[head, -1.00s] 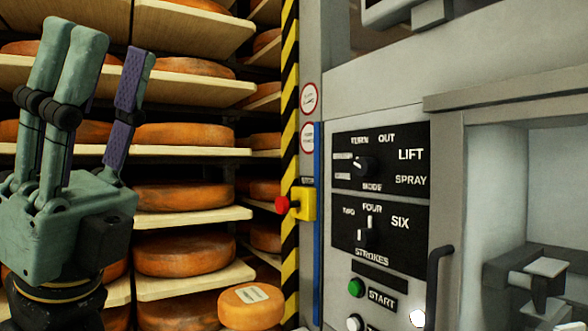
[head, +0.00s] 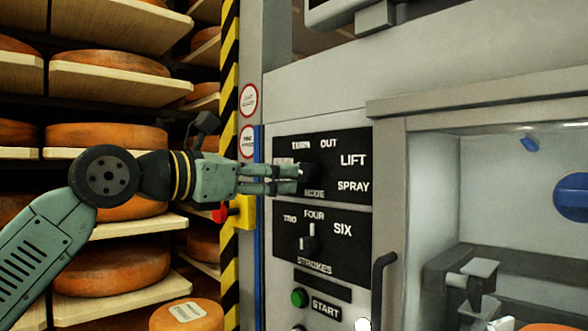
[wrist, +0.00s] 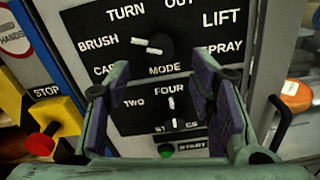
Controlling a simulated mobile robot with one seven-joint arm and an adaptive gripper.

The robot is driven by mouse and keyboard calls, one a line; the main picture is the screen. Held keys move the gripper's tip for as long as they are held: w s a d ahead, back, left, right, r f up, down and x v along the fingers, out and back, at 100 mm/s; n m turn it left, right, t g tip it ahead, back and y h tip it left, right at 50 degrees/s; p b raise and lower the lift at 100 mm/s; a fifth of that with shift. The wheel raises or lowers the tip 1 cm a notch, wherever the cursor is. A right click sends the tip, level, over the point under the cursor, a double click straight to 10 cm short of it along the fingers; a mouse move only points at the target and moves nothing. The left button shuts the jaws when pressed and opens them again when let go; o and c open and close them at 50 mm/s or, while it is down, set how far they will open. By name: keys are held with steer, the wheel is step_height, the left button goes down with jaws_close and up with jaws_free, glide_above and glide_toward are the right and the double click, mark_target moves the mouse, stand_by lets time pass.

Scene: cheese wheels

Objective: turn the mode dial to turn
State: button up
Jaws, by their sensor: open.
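The mode dial (wrist: 157,48) is a black knob with a white pointer mark. In the wrist view the mark points left, toward BRUSH, with TURN (wrist: 126,12) above and to the left. In the head view the mode dial (head: 310,172) is partly hidden behind my fingertips. My gripper (head: 298,180) reaches in from the left in front of the mode panel. In the wrist view my gripper (wrist: 161,78) is open and empty, its purple-padded fingers apart, with the dial beyond the gap between them. I cannot tell whether any finger touches it.
The strokes dial (head: 308,238) is just below, with the green start button (head: 299,297) under it. A red stop button on a yellow box (head: 241,212) is left of the panel. A door handle (head: 379,285) stands at right. Cheese shelves (head: 125,222) fill the left.

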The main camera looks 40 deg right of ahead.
mark_target(302, 172)
steer(key=d, duration=0.2)
steer(key=d+p, duration=0.1)
steer(key=d, duration=0.4)
steer(key=shift+w+p, duration=0.3)
steer(key=shift+p, duration=0.05)
steer(key=shift+c, duration=0.4)
steer(key=c, duration=1.1)
